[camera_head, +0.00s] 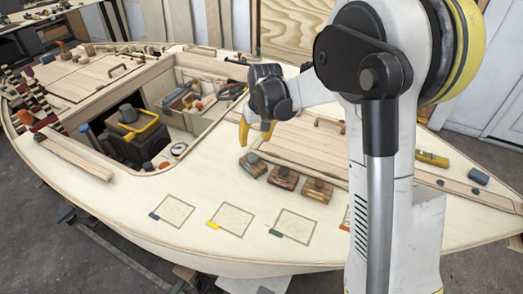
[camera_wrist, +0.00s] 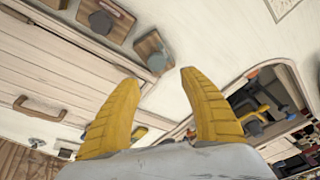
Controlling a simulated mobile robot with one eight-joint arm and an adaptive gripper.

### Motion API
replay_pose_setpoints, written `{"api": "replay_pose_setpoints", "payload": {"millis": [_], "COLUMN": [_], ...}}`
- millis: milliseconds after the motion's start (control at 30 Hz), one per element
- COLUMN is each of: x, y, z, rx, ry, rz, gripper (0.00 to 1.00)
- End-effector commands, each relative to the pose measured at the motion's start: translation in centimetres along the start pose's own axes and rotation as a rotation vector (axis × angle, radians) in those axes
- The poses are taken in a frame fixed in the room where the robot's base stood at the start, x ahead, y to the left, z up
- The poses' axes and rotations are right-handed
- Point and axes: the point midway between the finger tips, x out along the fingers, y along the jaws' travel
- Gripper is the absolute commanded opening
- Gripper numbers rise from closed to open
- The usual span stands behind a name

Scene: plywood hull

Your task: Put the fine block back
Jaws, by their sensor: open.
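Three wooden blocks with knobs sit in a row on the pale deck: a left block (camera_head: 252,166), a middle block (camera_head: 284,179) and a right block (camera_head: 317,191). I cannot tell which is the fine one. My gripper (camera_head: 257,135) is open and empty above the deck, behind the left block. In the wrist view, two blocks (camera_wrist: 153,47) (camera_wrist: 112,27) show beyond the open fingers (camera_wrist: 160,82).
An open cockpit well (camera_head: 133,135) with a yellow-handled dark tool lies to the left. A tray of tools (camera_head: 190,97) is behind it. A slatted hatch (camera_head: 310,145) with a handle lies to the right. The front deck around the outlined squares is clear.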

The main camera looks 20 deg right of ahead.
Motion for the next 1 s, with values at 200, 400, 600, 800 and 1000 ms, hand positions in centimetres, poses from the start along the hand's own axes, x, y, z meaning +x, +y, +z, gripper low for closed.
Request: {"api": "replay_pose_setpoints", "payload": {"millis": [200,400,600,800,1000], "x": [-7.3,-14.2,-17.6,-17.9,-17.6], "y": [-0.9,-1.8,-2.3,-2.5,-2.5], "z": [3.7,10.2,17.6,22.7,24.4], "rx": [0.004,0.011,0.016,0.018,0.02], "ry": [0.073,0.179,0.284,0.359,0.387], "rz": [0.017,0.037,0.052,0.062,0.065], "gripper": [0.51,0.51,0.51,0.51,0.51]}}
